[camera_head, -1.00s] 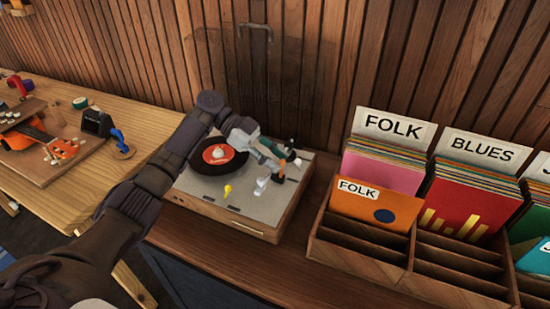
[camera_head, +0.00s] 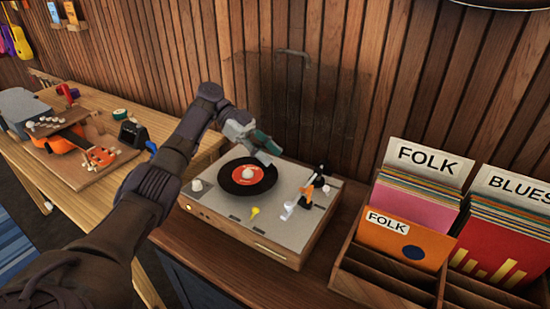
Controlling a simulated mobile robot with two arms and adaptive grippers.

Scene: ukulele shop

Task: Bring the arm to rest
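My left arm (camera_head: 150,195) reaches in from the lower left. Its gripper (camera_head: 270,148) hangs over the back edge of the record player, apart from the tonearm. Its fingers are seen from the side and too small to tell open from shut; I see nothing held in it. The grey record player (camera_head: 225,210) has a black record with a red label (camera_head: 247,178) on its platter. The tonearm with an orange part (camera_head: 306,200) stands at the right side of the deck. My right gripper is out of view.
A wooden record bin (camera_head: 380,292) with FOLK and BLUES dividers stands right of the player. A workbench (camera_head: 85,205) at left carries ukulele parts and tools. A plank wall (camera_head: 340,60) with a clear raised lid stands close behind the player.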

